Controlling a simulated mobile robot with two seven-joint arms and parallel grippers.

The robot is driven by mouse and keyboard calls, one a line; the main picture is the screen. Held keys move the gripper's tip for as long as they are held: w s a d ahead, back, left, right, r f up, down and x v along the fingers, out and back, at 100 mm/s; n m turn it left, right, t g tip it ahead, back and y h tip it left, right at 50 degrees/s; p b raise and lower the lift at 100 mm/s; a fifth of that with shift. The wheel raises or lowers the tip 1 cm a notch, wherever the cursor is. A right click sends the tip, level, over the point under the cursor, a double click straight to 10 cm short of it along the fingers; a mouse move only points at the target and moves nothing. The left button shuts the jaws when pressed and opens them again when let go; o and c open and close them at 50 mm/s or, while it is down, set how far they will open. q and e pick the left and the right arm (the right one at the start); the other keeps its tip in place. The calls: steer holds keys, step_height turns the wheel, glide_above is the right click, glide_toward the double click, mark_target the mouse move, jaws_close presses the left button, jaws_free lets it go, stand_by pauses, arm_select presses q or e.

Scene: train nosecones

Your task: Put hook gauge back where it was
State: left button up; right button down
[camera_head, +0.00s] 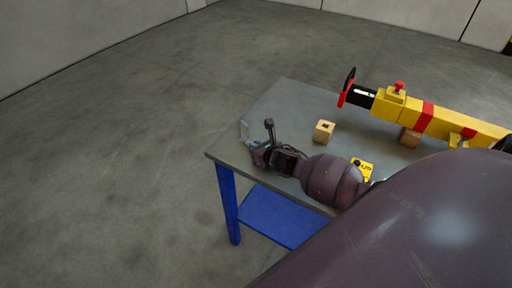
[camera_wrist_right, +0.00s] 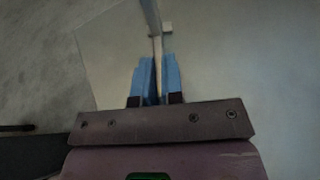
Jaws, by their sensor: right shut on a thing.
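The hook gauge (camera_head: 244,131) is a small, thin, pale grey piece at the left edge of the table. It also shows in the right wrist view as a thin pale bar (camera_wrist_right: 151,16) with a short foot at its far end. My right gripper (camera_head: 256,149) is shut on it, and the blue fingers (camera_wrist_right: 157,78) close around its near end. I cannot tell whether the gauge touches the tabletop. My left gripper is not in view.
The grey table (camera_head: 285,100) has blue legs and a blue lower shelf (camera_head: 275,218). A wooden block (camera_head: 324,132) with a dark hole stands near the gripper. A yellow coupler (camera_head: 452,127) with red bands lies on a wooden support (camera_head: 410,137). A yellow box (camera_head: 362,168) sits beside my arm.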

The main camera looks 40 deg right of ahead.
steer(key=shift+f, duration=0.15)
steer(key=c, duration=1.3)
jaws_free()
steer(key=shift+o, duration=0.3)
